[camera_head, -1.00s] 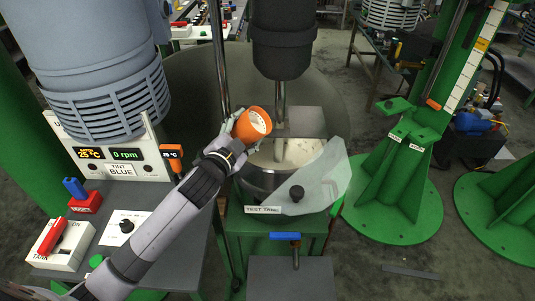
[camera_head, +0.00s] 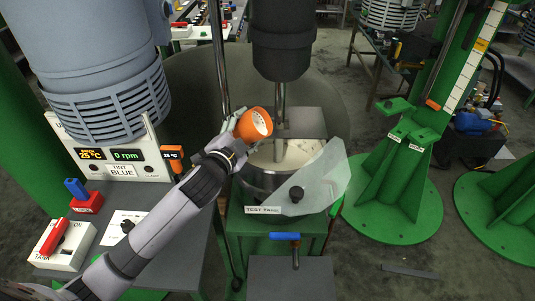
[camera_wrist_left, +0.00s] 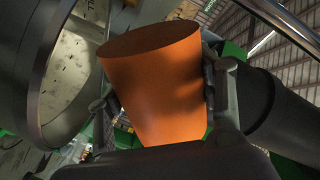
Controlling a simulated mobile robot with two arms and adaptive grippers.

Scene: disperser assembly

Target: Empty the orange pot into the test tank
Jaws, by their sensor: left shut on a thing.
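The orange pot (camera_head: 250,127) is in my left gripper (camera_head: 232,135), tilted at the upper left of the test tank, its mouth facing right. Pale contents show inside its mouth. In the left wrist view the orange pot (camera_wrist_left: 158,85) sits between the two fingers of the left gripper (camera_wrist_left: 160,100). The test tank (camera_head: 262,182) is a steel vessel with pale material inside, a label and a clear shield (camera_head: 318,180) at its front right. I cannot tell whether the pot's rim lies over the tank opening. My right gripper is not in view.
A control panel (camera_head: 125,155) and switch boxes (camera_head: 65,243) are at the left. A blue-handled valve (camera_head: 285,236) is below the tank. A green stand (camera_head: 390,190) is at the right.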

